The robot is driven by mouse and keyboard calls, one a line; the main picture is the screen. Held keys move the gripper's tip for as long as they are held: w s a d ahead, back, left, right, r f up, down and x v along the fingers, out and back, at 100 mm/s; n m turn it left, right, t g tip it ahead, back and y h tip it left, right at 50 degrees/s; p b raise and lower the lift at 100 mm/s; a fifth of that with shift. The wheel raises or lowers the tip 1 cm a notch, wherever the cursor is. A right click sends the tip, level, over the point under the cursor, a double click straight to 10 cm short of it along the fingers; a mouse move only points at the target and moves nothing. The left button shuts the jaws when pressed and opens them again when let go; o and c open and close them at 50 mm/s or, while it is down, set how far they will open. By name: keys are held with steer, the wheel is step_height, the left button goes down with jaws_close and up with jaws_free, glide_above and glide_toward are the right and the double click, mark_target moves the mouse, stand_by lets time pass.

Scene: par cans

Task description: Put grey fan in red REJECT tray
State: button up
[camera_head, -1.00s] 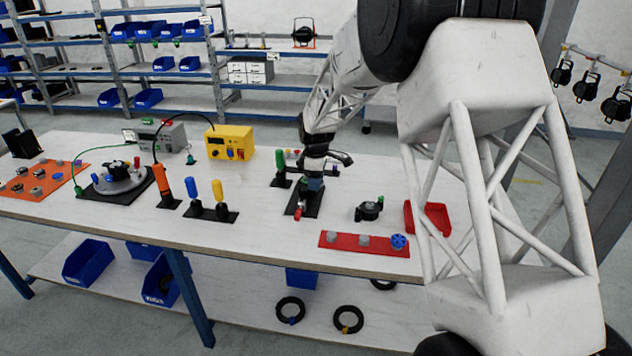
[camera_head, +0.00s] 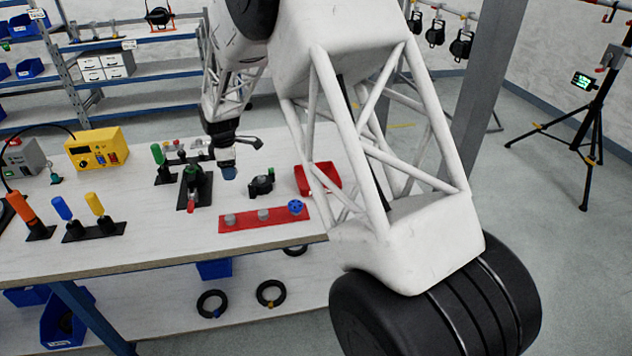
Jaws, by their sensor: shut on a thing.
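My gripper (camera_head: 226,162) is above the table, pointing down, shut on a small blue-grey part (camera_head: 230,173). The part is too small to tell whether it is the grey fan. The gripper is just right of a black fixture (camera_head: 194,190) with a green piece and a red-tipped handle. The red tray (camera_head: 318,179) lies on the table to the right of my gripper, partly behind my arm's white frame. I cannot read a label on it.
A small black device (camera_head: 262,185) stands between gripper and tray. A green-handled tool (camera_head: 159,157) stands left. A yellow box (camera_head: 97,148) is at the back left.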

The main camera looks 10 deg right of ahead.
steer(key=s+d+f, duration=0.2)
steer(key=s+d, duration=0.1)
steer(key=d, duration=0.6)
steer(key=s+d+f, duration=0.3)
steer(key=d, duration=0.7)
steer(key=s+d+f, duration=0.2)
steer(key=s+d, duration=0.1)
steer(key=d, duration=0.6)
steer(key=shift+d+f, duration=0.25)
steer(key=shift+d, duration=0.1)
steer(key=shift+w+d+f, duration=0.1)
steer(key=shift+w+f, duration=0.15)
steer(key=shift+w, duration=2.4)
steer(key=shift+w+d+f, duration=0.15)
steer(key=shift+w+f, duration=0.1)
steer(key=shift+w, duration=2.45)
steer(key=shift+w+d+f, duration=0.1)
steer(key=shift+w+f, duration=0.15)
steer(key=shift+w, duration=2.4)
steer(key=shift+f, duration=1.8)
steer(key=shift+f, duration=0.15)
